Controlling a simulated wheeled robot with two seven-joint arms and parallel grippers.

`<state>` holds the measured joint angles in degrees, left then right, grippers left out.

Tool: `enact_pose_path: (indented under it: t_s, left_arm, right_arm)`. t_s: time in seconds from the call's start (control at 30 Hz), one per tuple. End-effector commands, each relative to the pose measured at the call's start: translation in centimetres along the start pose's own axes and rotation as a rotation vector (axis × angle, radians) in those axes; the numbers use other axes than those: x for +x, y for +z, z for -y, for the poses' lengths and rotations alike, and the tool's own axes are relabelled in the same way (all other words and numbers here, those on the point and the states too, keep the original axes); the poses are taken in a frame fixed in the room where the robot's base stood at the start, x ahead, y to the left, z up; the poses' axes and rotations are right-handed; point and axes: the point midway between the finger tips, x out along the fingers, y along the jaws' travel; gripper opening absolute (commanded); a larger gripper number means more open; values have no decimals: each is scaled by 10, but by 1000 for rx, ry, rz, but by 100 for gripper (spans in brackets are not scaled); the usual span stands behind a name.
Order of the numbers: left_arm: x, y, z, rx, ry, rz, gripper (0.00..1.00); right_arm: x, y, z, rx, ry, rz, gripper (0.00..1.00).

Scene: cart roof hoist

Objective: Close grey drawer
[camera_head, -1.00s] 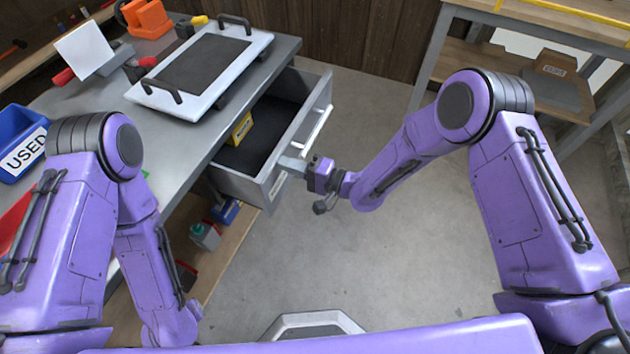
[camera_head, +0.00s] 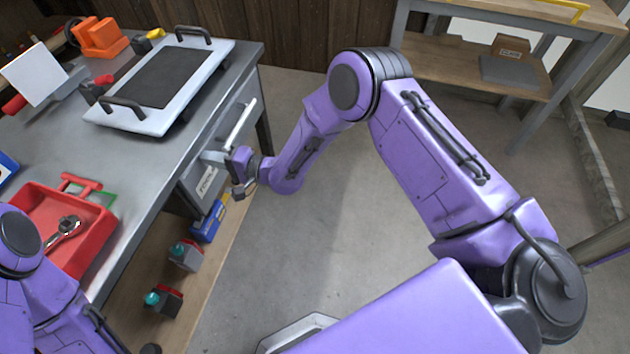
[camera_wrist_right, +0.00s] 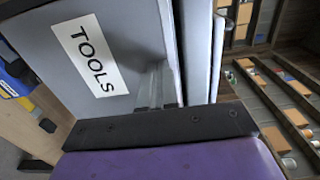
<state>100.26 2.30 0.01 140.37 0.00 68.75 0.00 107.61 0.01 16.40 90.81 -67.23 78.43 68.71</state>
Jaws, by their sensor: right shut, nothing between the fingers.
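The grey drawer (camera_head: 205,183) sits in the side of the metal workbench, its front now close to the bench face and no open interior showing. Its front with a TOOLS label (camera_wrist_right: 88,55) fills the left of the right wrist view. My right gripper (camera_head: 216,158) is shut and empty, with its fingers (camera_wrist_right: 156,85) against or very near the drawer front. From these views I cannot tell whether a small gap remains. The drawer's pale handle (camera_head: 240,124) runs along its front. My left gripper is out of view; only part of my left arm shows at the lower left.
A white tray with a dark mat (camera_head: 165,82) lies on the workbench (camera_head: 120,165). A red tray (camera_head: 68,215) holds a metal tool. A lower shelf (camera_head: 150,300) carries a blue box (camera_head: 207,222) and small items.

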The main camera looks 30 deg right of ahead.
Motion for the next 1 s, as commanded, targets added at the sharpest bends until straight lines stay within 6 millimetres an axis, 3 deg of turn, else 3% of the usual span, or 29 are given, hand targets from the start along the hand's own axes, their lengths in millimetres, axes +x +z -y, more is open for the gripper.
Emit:
enact_pose_path:
  t_s: [0.3, 0.43, 0.57, 0.8, 1.0]
  left_arm:
    - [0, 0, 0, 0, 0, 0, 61]
    - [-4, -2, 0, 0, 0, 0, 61]
    - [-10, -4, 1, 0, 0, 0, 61]
    - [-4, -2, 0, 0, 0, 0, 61]
    - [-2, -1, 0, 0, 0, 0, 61]
  right_arm:
    - [5, 0, 6, -2, -15, 1, 0]
    - [-3, 0, 8, -3, -14, 5, 0]
    - [-26, -1, 8, 0, -10, 13, 0]
    - [-93, -2, 2, 1, -7, 15, 0]
    - [-124, -2, 2, -1, -7, 16, 0]
